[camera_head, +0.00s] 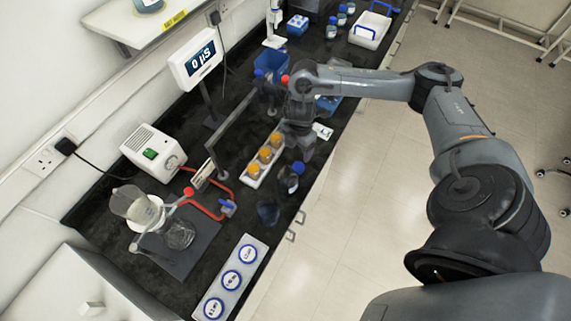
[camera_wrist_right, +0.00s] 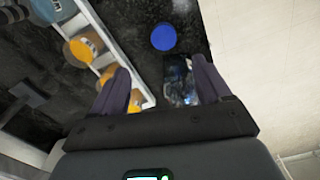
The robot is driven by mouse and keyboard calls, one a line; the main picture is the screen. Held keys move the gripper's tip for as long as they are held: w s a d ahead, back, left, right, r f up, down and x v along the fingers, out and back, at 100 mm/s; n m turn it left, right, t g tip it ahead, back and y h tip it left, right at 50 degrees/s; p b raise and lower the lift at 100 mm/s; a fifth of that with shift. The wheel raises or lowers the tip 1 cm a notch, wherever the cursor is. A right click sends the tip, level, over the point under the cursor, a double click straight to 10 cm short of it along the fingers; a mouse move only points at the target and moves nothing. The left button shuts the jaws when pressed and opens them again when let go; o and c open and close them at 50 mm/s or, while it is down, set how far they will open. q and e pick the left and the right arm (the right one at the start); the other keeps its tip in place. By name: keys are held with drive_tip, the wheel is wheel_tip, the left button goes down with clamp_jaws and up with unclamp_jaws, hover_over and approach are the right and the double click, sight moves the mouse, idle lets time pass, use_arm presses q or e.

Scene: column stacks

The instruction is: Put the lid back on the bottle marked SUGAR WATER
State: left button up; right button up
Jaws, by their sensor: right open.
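The right wrist view shows the blue lid (camera_wrist_right: 163,37) beyond the fingertips, with a clear bottle body (camera_wrist_right: 178,82) partly between the fingers. My right gripper (camera_wrist_right: 160,75) is open and holds nothing. A dark, see-through vessel (camera_head: 268,212) stands a little nearer, with no lid visible on it. I cannot read SUGAR WATER on any bottle. My left gripper is out of view.
A white rack (camera_head: 251,181) of orange-capped bottles stands left of the blue-lidded bottle. A white tray with blue rings (camera_head: 221,294) lies nearer. The counter drops to the floor (camera_head: 350,230) at right.

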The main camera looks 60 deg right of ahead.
drive_tip(key=b, duration=0.2)
hover_over(300, 166)
drive_tip(key=f, duration=0.5)
drive_tip(key=shift+w+a+f, duration=0.1)
drive_tip(key=shift+w+a, duration=0.15)
drive_tip(key=shift+w, duration=0.1)
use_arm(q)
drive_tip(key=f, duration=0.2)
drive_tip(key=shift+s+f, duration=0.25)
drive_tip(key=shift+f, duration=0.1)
use_arm(e)
drive_tip(key=shift+f, duration=0.25)
drive_tip(key=shift+f+b, duration=0.4)
drive_tip(key=shift+f, duration=0.1)
drive_tip(key=f, duration=0.3)
drive_tip(key=shift+s+d, duration=0.15)
drive_tip(key=shift+s, duration=0.15)
drive_tip(key=shift+f, duration=0.6)
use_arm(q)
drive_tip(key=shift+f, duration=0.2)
